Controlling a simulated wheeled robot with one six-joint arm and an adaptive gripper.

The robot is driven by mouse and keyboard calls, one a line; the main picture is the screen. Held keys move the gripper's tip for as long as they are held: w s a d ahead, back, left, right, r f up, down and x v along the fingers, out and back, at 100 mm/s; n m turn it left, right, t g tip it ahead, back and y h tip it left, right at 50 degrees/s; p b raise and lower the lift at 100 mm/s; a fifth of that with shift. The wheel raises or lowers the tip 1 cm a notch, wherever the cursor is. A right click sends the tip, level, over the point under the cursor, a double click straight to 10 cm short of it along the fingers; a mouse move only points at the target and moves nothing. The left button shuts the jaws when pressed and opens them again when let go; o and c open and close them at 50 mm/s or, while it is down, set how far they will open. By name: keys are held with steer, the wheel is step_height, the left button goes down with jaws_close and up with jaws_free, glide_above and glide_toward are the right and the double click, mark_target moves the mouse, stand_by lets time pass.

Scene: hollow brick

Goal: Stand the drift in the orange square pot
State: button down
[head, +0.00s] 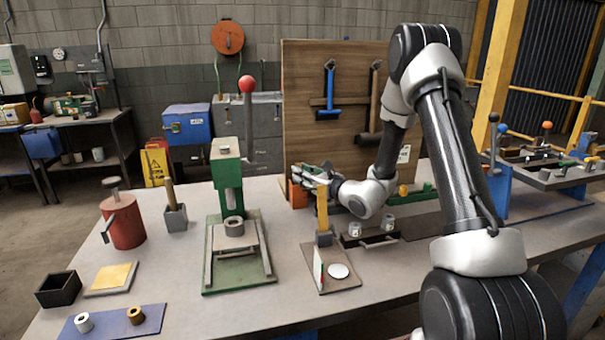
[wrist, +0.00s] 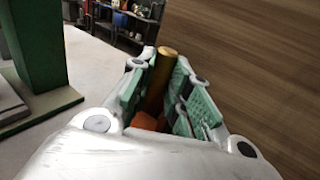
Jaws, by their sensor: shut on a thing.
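My gripper (head: 312,174) is held level near the wooden back panel, its fingers pointing left. It is shut on the drift, a round brass-brown rod (wrist: 161,78) that shows between the green finger pads in the wrist view. The rod looks roughly upright, with its top end above the fingers. In the head view I cannot make the rod out behind the fingers. The orange square pot (head: 296,194) stands on the bench just below the gripper, partly hidden by it. A bit of orange also shows under the rod in the wrist view (wrist: 146,121). I cannot tell whether the rod's lower end is inside the pot.
A green press (head: 228,165) stands left of the gripper. A yellow upright bar (head: 322,205) in a grey block stands close in front. The wooden panel (head: 295,110) with hanging tools rises behind. A grey pot (head: 175,218) with a brown-handled rod is farther left.

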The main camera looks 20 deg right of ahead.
steer(key=c, duration=1.3)
jaws_free()
steer(key=shift+f, duration=0.1)
steer(key=shift+o, duration=0.2)
steer(key=v, duration=1.2)
steer(key=shift+d, duration=0.1)
